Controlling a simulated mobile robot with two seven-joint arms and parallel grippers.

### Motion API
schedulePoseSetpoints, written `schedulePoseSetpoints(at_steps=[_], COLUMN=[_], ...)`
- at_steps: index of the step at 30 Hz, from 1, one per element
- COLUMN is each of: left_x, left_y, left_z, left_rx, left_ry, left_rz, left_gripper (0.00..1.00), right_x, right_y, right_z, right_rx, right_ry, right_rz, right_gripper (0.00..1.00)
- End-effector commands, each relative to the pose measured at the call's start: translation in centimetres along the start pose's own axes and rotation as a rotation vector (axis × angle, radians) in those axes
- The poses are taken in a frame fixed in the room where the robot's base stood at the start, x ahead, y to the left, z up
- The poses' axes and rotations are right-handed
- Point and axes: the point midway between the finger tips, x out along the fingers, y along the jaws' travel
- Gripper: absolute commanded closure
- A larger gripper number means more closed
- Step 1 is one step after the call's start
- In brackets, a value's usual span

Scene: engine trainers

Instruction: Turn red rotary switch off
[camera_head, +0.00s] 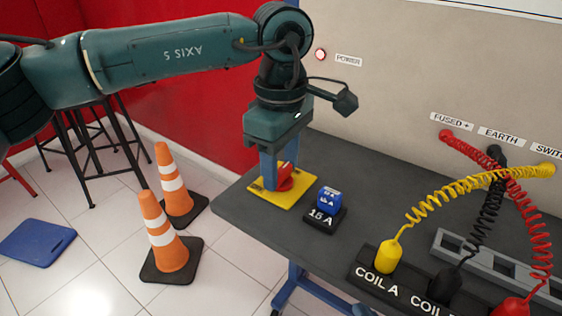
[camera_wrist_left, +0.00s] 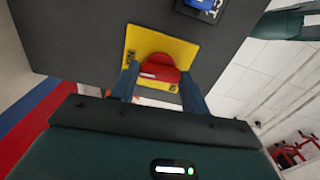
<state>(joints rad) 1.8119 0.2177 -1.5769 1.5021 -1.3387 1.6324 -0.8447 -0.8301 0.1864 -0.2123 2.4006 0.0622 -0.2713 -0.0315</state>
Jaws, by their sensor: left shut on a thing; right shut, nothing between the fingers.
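The red rotary switch (camera_head: 286,177) sits on a yellow plate (camera_head: 296,197) at the left end of the dark table. In the left wrist view the red knob (camera_wrist_left: 160,67) shows on its yellow plate (camera_wrist_left: 178,47), with a pale mark near its lower left. My left gripper (camera_head: 272,182) reaches down from above and is shut on the knob. In the left wrist view one finger of the left gripper (camera_wrist_left: 158,84) is on each side of the knob. In the head view the finger hides part of the knob, so its exact setting is hard to read. My right gripper is not in view.
A blue fuse block (camera_head: 329,200) marked 15 A stands right of the plate. Coil plugs with curly yellow (camera_head: 435,200), black and red leads are further right. A round power light (camera_head: 320,54) is on the back panel. Orange cones (camera_head: 165,235) stand on the floor left.

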Motion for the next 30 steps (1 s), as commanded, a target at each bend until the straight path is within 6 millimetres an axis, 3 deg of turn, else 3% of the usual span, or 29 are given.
schedulePoseSetpoints(at_steps=[30], left_x=[0.0], left_y=[0.0], left_z=[0.0], left_rx=[-0.900], left_ry=[-0.001], left_rz=[0.002], left_gripper=[0.77], right_x=[1.4], right_y=[-0.8], right_z=[2.4], right_rx=[-0.054], right_ry=[-0.028], right_rz=[-0.029], right_gripper=[1.00])
